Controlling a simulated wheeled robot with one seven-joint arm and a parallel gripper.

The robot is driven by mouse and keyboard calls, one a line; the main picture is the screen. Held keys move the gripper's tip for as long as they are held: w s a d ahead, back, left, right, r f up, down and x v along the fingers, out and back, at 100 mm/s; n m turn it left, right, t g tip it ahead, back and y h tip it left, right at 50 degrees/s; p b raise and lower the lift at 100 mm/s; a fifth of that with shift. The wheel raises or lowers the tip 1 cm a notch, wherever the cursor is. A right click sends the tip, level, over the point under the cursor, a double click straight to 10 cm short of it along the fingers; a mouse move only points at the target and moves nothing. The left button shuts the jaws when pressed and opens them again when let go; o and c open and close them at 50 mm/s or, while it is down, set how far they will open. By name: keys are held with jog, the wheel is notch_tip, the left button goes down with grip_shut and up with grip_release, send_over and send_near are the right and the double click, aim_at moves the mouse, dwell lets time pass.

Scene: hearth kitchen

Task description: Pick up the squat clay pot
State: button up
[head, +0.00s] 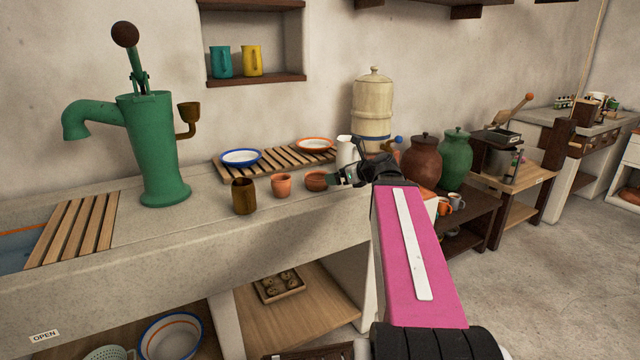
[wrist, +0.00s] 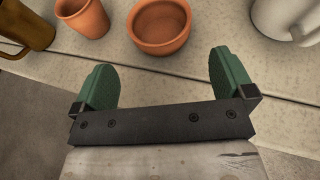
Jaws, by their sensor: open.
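The squat clay pot (head: 316,181) is a low, wide terracotta bowl on the stone counter, near its front edge. In the wrist view the pot (wrist: 160,27) lies just beyond my fingertips, roughly centred between them, and its inside looks empty. My gripper (wrist: 162,82) is open, its two green fingers apart with nothing between them. In the head view my gripper (head: 345,179) is beside the pot's right side and covers part of it.
A taller clay cup (head: 281,186) and a brown metal mug (head: 243,196) stand left of the pot. A white jug (head: 346,152) stands behind, right in the wrist view. A slatted rack (head: 275,159) with two plates is behind. Bare counter lies left of the mug.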

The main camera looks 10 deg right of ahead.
aim_at(320, 178)
jog(key=x, duration=0.9)
jog(key=shift+w+a+f, duration=0.1)
jog(key=shift+a+f, duration=0.1)
jog(key=shift+f, duration=0.05)
jog(key=c, duration=0.6)
